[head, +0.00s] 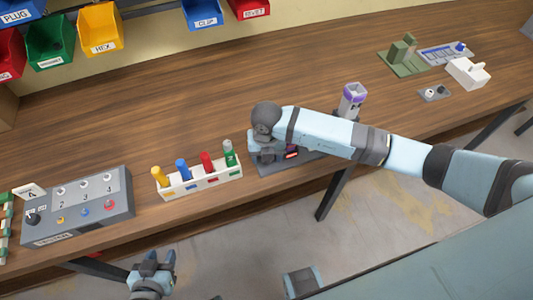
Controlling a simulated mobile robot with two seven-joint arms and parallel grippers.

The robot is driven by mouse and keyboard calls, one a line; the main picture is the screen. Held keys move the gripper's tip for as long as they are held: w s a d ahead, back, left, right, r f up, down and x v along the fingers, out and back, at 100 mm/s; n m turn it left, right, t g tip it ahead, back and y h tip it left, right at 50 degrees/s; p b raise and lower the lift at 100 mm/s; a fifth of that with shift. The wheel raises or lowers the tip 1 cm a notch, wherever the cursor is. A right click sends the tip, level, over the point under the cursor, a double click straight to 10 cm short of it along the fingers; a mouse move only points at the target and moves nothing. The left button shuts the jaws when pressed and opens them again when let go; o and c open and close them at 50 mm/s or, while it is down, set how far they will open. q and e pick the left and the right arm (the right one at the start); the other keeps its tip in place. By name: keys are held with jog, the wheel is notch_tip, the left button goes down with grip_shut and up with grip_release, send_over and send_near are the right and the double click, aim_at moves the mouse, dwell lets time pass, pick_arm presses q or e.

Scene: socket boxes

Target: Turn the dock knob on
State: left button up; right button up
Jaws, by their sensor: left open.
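A dark base (274,168) with a small red lit strip (291,154) sits near the table's front edge, and it looks like the dock. My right arm reaches over it from the right and hides much of it. I cannot make out its knob. My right gripper (262,157) points down at the left part of this base, and its fingers are too hidden to tell whether they are open or touching anything. My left gripper (154,262) is open and empty, in front of the table's front edge at the bottom of the view.
A grey switch box (120,207) with a black knob stands at left. A white rack (205,183) with coloured handles stands left of the dock. A purple-topped grey object (350,100) is behind my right arm. Bins line the back. The table's middle is clear.

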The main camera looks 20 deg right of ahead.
notch_tip(320, 180, up, 14)
jog(key=shift+b, duration=0.35)
jog(key=shift+f, duration=0.1)
dwell(0.4)
